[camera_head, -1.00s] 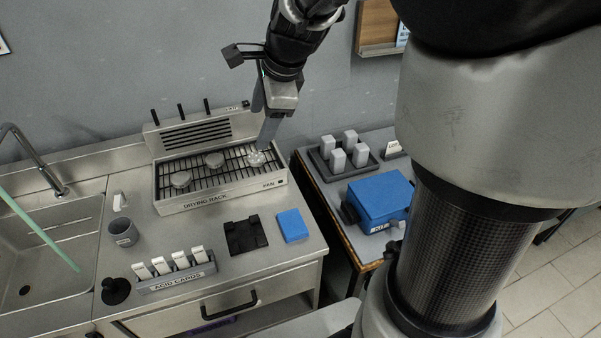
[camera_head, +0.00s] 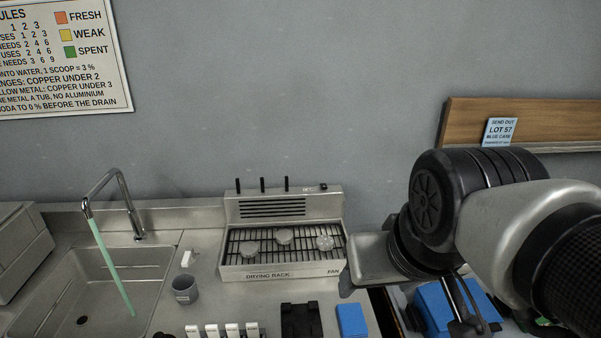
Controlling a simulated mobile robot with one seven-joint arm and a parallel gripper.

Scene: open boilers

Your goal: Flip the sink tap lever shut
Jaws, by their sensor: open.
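The sink tap (camera_head: 118,190) is a curved metal spout at the back of the sink (camera_head: 150,257), on the left. A pale green stream (camera_head: 111,268) runs from its mouth down into the basin. A small white upright piece (camera_head: 187,258) stands on the counter just right of the sink; it may be the tap lever, but I cannot tell its position for certain. My gripper (camera_head: 348,283) is right of the drying rack, far from the tap and apart from it. It is open; its fingers are only partly visible, and I see nothing held.
The drying rack (camera_head: 284,276) with round pieces stands between the tap and my gripper. A grey cup (camera_head: 185,289), white cards (camera_head: 227,330), a black holder (camera_head: 300,321) and a blue block (camera_head: 351,320) occupy the counter front. A blue box (camera_head: 437,304) is right, partly hidden by my arm.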

